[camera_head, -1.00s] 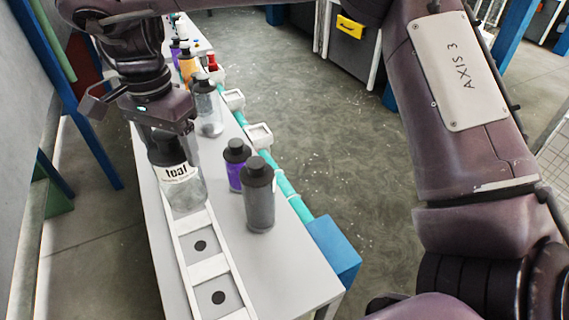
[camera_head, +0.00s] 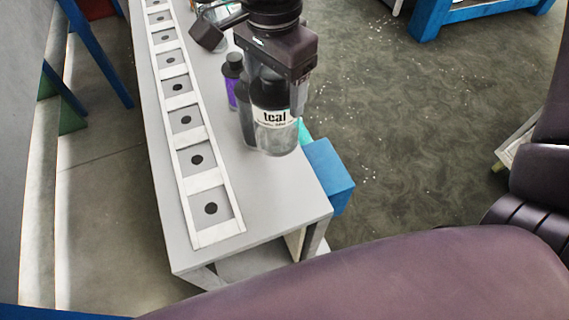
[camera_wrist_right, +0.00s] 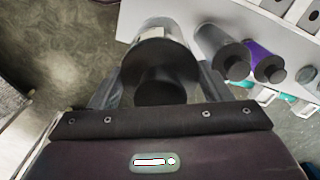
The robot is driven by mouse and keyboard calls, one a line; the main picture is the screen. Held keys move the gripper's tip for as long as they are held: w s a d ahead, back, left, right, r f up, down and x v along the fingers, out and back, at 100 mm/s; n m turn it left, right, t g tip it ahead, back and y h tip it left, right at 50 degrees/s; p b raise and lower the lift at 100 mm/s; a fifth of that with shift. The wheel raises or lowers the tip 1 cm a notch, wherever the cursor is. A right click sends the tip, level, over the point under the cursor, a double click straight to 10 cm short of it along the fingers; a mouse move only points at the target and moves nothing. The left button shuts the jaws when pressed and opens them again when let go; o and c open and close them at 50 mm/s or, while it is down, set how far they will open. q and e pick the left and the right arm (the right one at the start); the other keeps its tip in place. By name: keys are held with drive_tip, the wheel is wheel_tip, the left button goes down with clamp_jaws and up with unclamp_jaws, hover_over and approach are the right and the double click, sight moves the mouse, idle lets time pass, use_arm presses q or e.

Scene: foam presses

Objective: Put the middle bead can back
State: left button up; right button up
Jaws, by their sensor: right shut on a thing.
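A clear can with a black top and a white label reading "teal" (camera_head: 275,135) is held upright in my right gripper (camera_head: 276,92). In the right wrist view the same can (camera_wrist_right: 160,55) sits between the two fingers of the gripper (camera_wrist_right: 155,92). It is near the table's right edge; I cannot tell its height above the top. A dark grey can (camera_head: 245,112) stands just behind it, partly hidden, and shows in the wrist view (camera_wrist_right: 222,48). A purple can (camera_head: 232,84) stands beyond that. My left gripper is not in view.
A white rack (camera_head: 219,236) with empty, dark-dotted slots runs along the left of the table (camera_head: 265,205). A blue box (camera_head: 328,176) is at the table's right side. The table's near end is clear. Floor (camera_head: 420,130) lies to the right.

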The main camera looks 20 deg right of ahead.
wheel_tip(320, 180, down, 18)
drive_tip(key=shift+w, duration=0.15)
idle(0.3)
drive_tip(key=shift+f, duration=0.1)
drive_tip(key=shift+f, duration=0.15)
drive_tip(key=o, duration=1.7)
drive_tip(key=shift+r, duration=0.2)
wheel_tip(320, 180, up, 12)
drive_tip(key=shift+r+b, duration=0.1)
drive_tip(key=shift+b, duration=0.25)
